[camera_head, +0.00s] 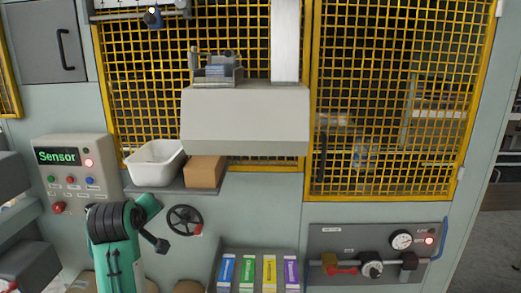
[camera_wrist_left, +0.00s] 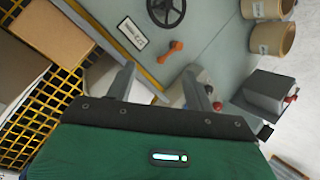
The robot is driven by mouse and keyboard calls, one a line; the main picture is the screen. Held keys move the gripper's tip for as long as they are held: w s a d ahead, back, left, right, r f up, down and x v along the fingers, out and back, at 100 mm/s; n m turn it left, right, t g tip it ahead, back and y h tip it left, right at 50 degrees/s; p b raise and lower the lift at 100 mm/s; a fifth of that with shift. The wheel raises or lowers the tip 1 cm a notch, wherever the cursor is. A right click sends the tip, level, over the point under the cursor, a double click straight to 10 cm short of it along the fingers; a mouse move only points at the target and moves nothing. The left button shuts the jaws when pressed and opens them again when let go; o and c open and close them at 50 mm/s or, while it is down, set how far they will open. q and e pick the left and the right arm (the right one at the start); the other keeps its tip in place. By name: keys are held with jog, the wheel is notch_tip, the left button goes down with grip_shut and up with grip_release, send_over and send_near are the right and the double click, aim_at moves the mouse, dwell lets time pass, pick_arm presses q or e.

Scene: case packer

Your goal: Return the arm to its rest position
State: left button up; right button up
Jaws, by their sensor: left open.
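My left arm (camera_head: 112,245) is green with a black ribbed joint and rises from the bottom left of the head view, in front of the machine's panel. In the wrist view my left gripper (camera_wrist_left: 157,84) shows its two grey fingers spread apart with nothing between them. The fingers point toward the machine front and touch nothing that I can make out. My right arm and its gripper are not in view.
The sensor box (camera_head: 75,172) stands left of my arm. A white bin (camera_head: 155,166) and a cardboard box (camera_head: 205,172) sit on a ledge above a black handwheel (camera_head: 185,220). Coloured cartons (camera_head: 258,272) stand at bottom centre. A valve panel (camera_head: 375,255) is at right.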

pick_arm(q)
jog(key=s+d+f+m+g, duration=0.1)
jog(key=s+f+m+g, duration=0.15)
jog(key=s+f, duration=0.7)
jog(key=s+d+f+m+g, duration=0.1)
jog(key=s+f+m+g, duration=0.15)
jog(key=s+f, duration=0.75)
jog(key=s+d+f+m+g+h, duration=0.1)
jog(key=s+d+f+m+g, duration=0.15)
jog(key=s+f, duration=0.6)
jog(key=s+d+f+m+g+h, duration=0.1)
jog(key=s+f+m, duration=0.35)
jog(key=s, duration=0.65)
notch_tip(320, 180, down, 32)
jog(key=g, duration=0.1)
jog(key=s+a+f, duration=0.2)
jog(key=s+f, duration=0.8)
jog(key=s+a+f+g, duration=0.1)
jog(key=s+f, duration=0.8)
jog(key=shift+s+a+f+y, duration=0.3)
jog(key=shift+s+a+f, duration=0.05)
jog(key=shift+a, duration=0.05)
